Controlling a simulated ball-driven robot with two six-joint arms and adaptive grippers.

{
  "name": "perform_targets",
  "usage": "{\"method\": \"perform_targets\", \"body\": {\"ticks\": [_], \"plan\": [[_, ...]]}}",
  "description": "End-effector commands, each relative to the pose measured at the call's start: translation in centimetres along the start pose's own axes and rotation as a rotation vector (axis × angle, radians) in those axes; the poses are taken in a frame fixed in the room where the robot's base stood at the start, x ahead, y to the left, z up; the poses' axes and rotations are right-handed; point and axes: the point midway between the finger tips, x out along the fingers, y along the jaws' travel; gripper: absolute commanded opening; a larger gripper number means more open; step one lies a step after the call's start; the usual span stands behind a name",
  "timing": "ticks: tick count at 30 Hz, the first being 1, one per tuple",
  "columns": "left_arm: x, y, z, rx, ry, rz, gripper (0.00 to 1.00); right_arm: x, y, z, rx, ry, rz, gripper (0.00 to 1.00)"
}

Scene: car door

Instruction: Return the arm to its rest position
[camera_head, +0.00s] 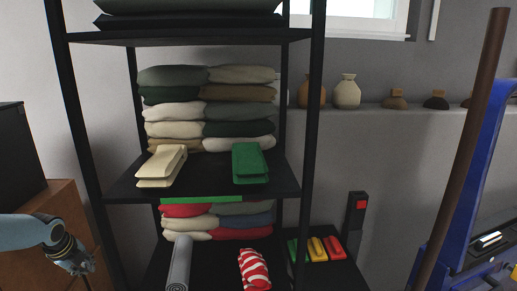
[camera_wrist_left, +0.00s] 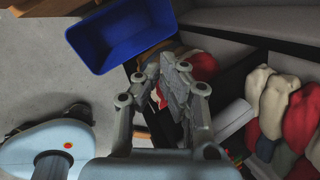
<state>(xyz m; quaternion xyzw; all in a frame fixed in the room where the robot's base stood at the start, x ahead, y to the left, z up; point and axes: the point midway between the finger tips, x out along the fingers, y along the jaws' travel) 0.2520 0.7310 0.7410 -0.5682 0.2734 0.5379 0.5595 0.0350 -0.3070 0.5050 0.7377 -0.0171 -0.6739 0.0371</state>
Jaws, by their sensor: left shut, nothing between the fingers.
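My left arm comes in at the lower left edge of the head view, left of the black shelf rack (camera_head: 120,188). Its wrist and the start of the left gripper (camera_head: 78,268) hang near the bottom edge, beside a brown cabinet (camera_head: 42,222). In the left wrist view the left gripper (camera_wrist_left: 172,82) shows with its grey fingers together and nothing between them. A blue bin (camera_wrist_left: 120,35) lies beyond its fingertips. Folded cloths (camera_wrist_left: 270,105) in white and red lie to the right of the fingers. My right gripper is in neither view.
The rack holds stacked folded cloths (camera_head: 208,105), a green folded cloth (camera_head: 250,163), a rolled grey mat (camera_head: 180,262) and a red-striped cloth (camera_head: 253,270). Vases (camera_head: 347,92) stand on a wall ledge. A brown pole (camera_head: 468,140) and blue frame (camera_head: 478,160) stand at right.

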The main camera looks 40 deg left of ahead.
Motion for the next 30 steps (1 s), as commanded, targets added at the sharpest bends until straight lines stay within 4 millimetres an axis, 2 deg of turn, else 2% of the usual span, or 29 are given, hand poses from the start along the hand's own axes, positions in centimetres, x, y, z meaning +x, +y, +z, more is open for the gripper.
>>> {"method": "perform_targets", "body": {"ticks": [1, 3, 8, 9, 14, 18, 21, 22, 24, 30], "plan": [[2.4, 3.7, -2.8, -0.047, 0.017, 0.034, 0.0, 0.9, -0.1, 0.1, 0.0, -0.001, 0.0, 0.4], [4.5, 8.2, -6.1, -0.116, 0.028, 0.078, 0.0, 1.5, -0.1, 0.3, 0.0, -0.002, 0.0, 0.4], [8.2, 18.2, -14.4, -0.278, 0.049, 0.175, 0.0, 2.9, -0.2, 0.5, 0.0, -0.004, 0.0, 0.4], [8.8, 20.7, -16.7, -0.32, 0.053, 0.199, 0.0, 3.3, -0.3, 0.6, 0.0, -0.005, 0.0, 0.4], [9.9, 30.3, -26.1, -0.5, 0.062, 0.292, 0.0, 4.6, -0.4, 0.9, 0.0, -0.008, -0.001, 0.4], [9.2, 37.5, -34.6, -0.686, 0.059, 0.362, 0.0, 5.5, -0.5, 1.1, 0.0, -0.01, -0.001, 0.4], [8.1, 40.6, -39.4, -0.854, 0.044, 0.383, 0.0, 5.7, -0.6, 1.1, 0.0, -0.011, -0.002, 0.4], [7.9, 40.8, -39.7, -0.899, 0.035, 0.376, 0.0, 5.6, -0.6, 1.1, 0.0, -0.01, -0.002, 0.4], [8.1, 40.6, -38.9, -0.991, 0.009, 0.35, 0.0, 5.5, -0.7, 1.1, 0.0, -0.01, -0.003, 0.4], [8.3, 40.0, -38.7, -1.214, -0.013, 0.321, 0.0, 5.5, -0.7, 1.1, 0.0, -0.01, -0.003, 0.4]]}}
